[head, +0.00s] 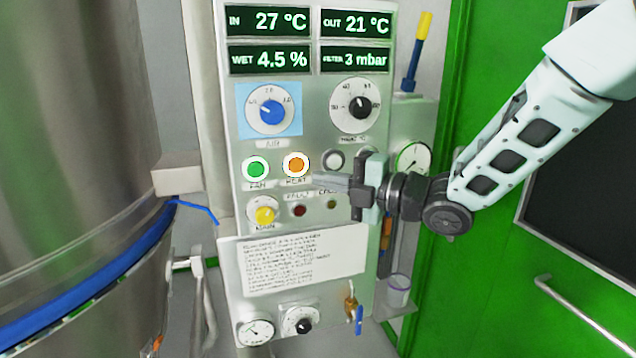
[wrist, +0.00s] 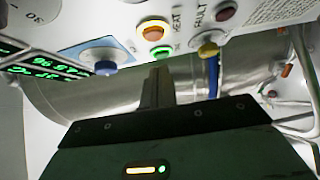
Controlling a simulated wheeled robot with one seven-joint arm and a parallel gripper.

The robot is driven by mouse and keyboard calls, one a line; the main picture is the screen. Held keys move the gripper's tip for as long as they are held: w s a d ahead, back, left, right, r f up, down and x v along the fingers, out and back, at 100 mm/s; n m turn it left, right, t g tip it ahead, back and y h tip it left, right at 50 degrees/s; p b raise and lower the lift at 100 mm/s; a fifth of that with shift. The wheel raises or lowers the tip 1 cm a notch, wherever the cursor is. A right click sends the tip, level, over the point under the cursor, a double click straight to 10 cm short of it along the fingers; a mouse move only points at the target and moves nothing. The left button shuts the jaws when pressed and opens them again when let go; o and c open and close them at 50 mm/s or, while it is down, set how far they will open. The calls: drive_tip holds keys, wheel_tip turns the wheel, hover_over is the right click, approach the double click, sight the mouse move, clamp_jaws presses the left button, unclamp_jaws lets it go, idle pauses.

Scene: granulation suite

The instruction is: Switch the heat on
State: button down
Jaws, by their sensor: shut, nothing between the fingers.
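The orange HEAT button (head: 296,164) sits in a pale ring on the control panel (head: 315,215), right of the green FAN button (head: 255,168). Both look bright. In the wrist view the HEAT button (wrist: 154,31) is at the top, with the green button (wrist: 163,52) just below it. My gripper (head: 317,178) is shut and empty, its fingertips just right of and below the HEAT button in the head view. In the wrist view its fingers (wrist: 157,75) point up toward the panel. I cannot tell how wide the gap to the panel is.
The displays (head: 310,40) read IN 27 °C, OUT 21 °C, WET 4.5 % and FILTER 3 mbar. A blue knob (head: 271,112), a black knob (head: 358,104) and a yellow knob (head: 264,212) surround the buttons. A steel vessel (head: 80,120) stands left, a green door (head: 480,260) right.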

drive_tip(key=b+v, duration=0.2)
drive_tip(key=v, duration=0.5)
drive_tip(key=shift+s+d, duration=0.2)
drive_tip(key=s+f+m+g+h, duration=0.1)
drive_tip(key=s+f+m+h, duration=0.75)
drive_tip(key=m, duration=0.55)
drive_tip(key=s+d+f+m+g+h, duration=0.2)
drive_tip(key=s+m+g+h, duration=0.1)
drive_tip(key=s, duration=0.7)
drive_tip(key=s+d+f+m+g+h, duration=0.3)
drive_tip(key=s+m+g, duration=0.1)
drive_tip(key=s, duration=0.6)
drive_tip(key=shift+f+m+h, duration=0.25)
drive_tip(key=shift+m+h, duration=0.1)
drive_tip(key=shift+m, duration=0.45)
